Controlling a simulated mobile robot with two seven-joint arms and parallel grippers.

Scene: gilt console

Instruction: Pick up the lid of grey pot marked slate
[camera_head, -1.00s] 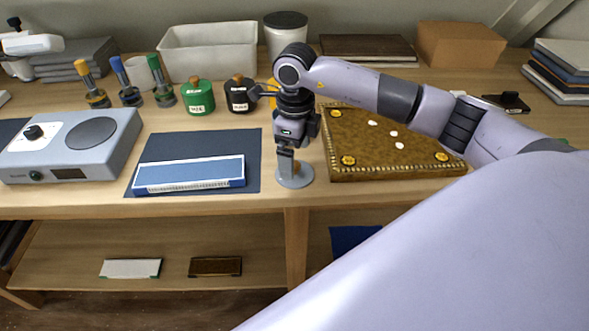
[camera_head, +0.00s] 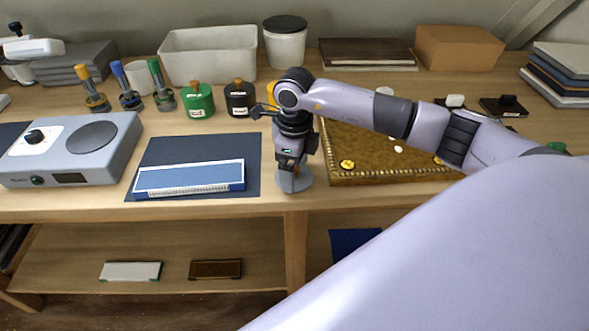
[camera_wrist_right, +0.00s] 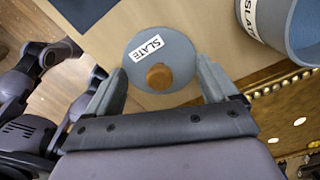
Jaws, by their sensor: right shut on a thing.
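The grey lid (camera_wrist_right: 178,52), with a round wooden knob and a SLATE label, sits between the fingers of my right gripper (camera_wrist_right: 162,68) in the right wrist view. The gripper is shut on the lid by its rim. In the head view my right gripper (camera_head: 287,164) points down near the table's front edge, with the grey lid (camera_head: 300,182) at its fingertips. I cannot tell whether the lid is clear of the table. The grey pot (camera_wrist_right: 306,35), also labelled SLATE, stands apart at the upper right of the wrist view. My left gripper is not in view.
A brown studded tray (camera_head: 400,178) lies right of my gripper, partly under my arm. A dark blue mat (camera_head: 190,147) with a blue-white box lies left. Green (camera_head: 199,103) and black (camera_head: 240,102) lidded pots stand behind. A white bin (camera_head: 210,60) is farther back.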

